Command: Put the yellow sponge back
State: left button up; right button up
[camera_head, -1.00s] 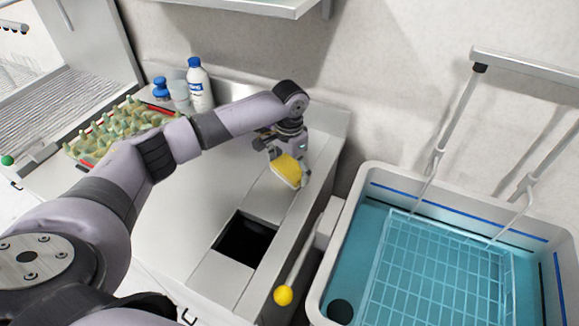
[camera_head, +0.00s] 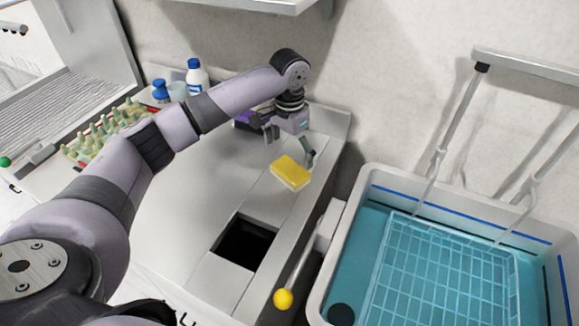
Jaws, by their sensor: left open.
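The yellow sponge (camera_head: 291,172) lies on the metal counter (camera_head: 185,217), near its right edge and behind the square dark opening (camera_head: 246,242). My left gripper (camera_head: 289,146) is open just behind and above the sponge, with its fingers spread apart. The sponge is in full view and appears clear of the fingers. My right gripper is not in view.
A basin of blue water with a wire rack (camera_head: 440,265) stands at the right. A yellow-knobbed lever (camera_head: 284,299) sticks out beside it. The counter's middle is clear.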

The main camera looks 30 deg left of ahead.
aim_at(290, 169)
pick_arm(q)
notch_tip(290, 169, up, 5)
jog(key=shift+r+b, duration=0.15)
jog(key=shift+b, duration=0.15)
dwell(0.4)
